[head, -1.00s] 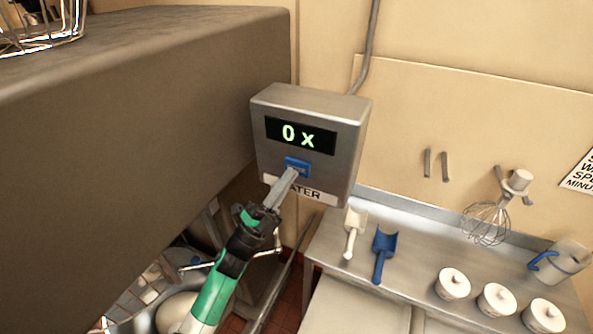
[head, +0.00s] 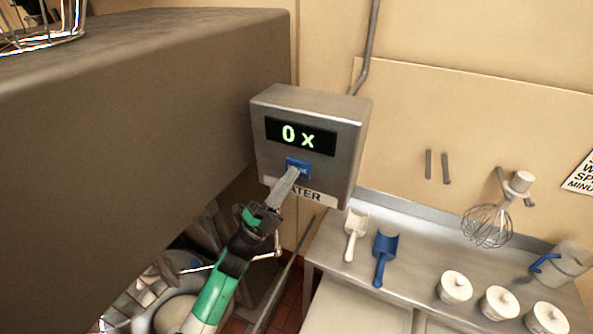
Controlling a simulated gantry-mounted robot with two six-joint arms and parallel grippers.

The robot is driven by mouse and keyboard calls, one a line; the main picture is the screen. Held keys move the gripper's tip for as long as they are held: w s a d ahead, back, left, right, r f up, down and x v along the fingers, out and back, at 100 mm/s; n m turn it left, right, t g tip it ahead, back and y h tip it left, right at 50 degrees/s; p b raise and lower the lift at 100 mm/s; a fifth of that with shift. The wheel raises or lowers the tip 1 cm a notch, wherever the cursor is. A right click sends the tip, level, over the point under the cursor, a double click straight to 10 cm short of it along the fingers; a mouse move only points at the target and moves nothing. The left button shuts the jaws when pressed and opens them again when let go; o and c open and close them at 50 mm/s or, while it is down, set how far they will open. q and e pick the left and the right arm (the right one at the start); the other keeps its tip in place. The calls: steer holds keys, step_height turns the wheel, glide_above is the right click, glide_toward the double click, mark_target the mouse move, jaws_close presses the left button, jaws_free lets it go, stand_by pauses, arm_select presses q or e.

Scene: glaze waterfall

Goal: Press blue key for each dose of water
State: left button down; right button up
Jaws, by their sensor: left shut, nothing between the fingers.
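A grey metal water box (head: 340,150) hangs on the wall, with a display (head: 299,136) that reads "0 x". A blue key (head: 303,167) sits below the display, above a label whose visible letters read "ATER". My left gripper (head: 292,174) is shut and empty, its fingertips in front of the lower left part of the blue key. I cannot tell whether the tips touch the key. My right gripper is not in view.
A steel table at right holds a white scoop (head: 355,232), a blue scoop (head: 384,258), several lidded white pots (head: 455,287) and a jug (head: 568,262). A whisk (head: 487,226) hangs on the wall. A large grey block (head: 150,130) fills the left.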

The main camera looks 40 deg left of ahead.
arm_select(q)
steer(key=shift+w, duration=0.1)
stand_by(0.5)
steer(key=shift+s+d+p, duration=0.2)
steer(key=shift+s+p, duration=0.35)
steer(key=shift+s, duration=0.3)
steer(key=s+p, duration=0.1)
steer(key=s+d, duration=0.1)
steer(key=s, duration=0.1)
steer(key=s+p, duration=0.1)
steer(key=s, duration=0.1)
steer(key=shift+d+p, duration=0.25)
steer(key=shift+p, duration=0.05)
steer(key=shift+w, duration=0.1)
stand_by(3.8)
